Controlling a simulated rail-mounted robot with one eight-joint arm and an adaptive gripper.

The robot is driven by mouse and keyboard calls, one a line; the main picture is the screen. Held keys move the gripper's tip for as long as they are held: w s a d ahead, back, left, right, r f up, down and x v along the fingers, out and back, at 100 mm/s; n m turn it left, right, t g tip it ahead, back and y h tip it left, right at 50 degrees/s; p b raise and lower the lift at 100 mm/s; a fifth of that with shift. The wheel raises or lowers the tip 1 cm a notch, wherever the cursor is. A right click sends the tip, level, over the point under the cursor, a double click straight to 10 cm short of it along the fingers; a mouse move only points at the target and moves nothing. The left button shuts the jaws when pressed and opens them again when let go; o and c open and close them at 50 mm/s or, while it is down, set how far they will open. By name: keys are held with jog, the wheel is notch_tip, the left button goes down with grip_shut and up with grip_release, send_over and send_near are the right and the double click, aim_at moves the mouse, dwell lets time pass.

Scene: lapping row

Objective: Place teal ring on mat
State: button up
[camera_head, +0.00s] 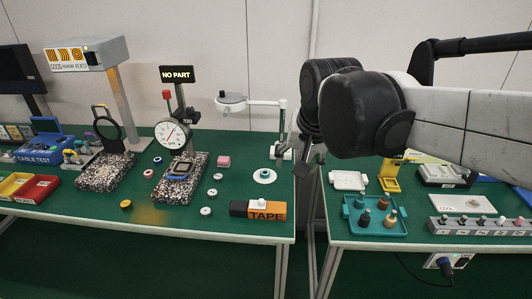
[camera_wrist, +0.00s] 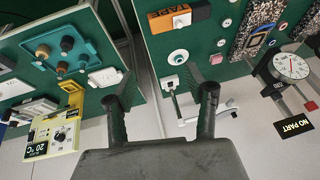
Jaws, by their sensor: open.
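My gripper (camera_head: 308,160) hangs above the gap between the tables. Its fingers (camera_wrist: 162,82) are apart and empty.
A dial gauge (camera_head: 173,135) stands on a speckled block, with a NO PART sign above. An orange TAPE box (camera_head: 258,209) lies at the front edge. A teal tray (camera_head: 375,216) with several pegs is on the right table. A white-armed stand (camera_head: 282,130) rises behind the disc.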

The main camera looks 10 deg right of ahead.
jog(key=s+f+n+t, duration=0.2)
jog(key=s+f+n, duration=0.2)
jog(key=s, duration=0.7)
jog(key=shift+s+f, duration=0.25)
jog(key=shift+f, duration=0.3)
